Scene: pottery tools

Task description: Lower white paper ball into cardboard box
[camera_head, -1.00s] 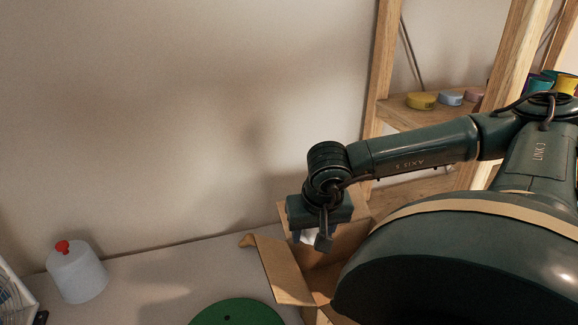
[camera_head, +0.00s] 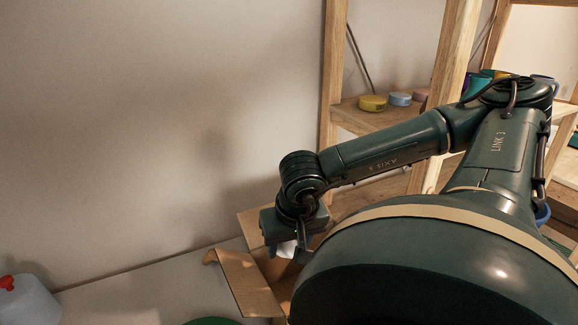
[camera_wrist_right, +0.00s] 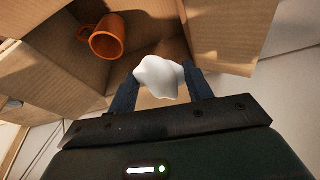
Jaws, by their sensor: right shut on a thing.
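The white paper ball (camera_wrist_right: 160,77) is held between the two fingers of my right gripper (camera_wrist_right: 162,88) in the right wrist view. In the head view my right gripper (camera_head: 290,248) is over the open cardboard box (camera_head: 250,283), with a little of the white ball (camera_head: 285,249) showing under it. The box (camera_wrist_right: 45,62) also fills much of the right wrist view, with its flaps open. An orange mug (camera_wrist_right: 107,37) lies on its side inside the box. My own arm hides much of the box in the head view. My left gripper is not in view.
A wooden shelf (camera_head: 350,116) with several small coloured jars stands behind my right arm. A white container with a red knob (camera_head: 28,300) is at the lower left. A green disc (camera_head: 212,321) shows at the bottom edge. The wall is behind the box.

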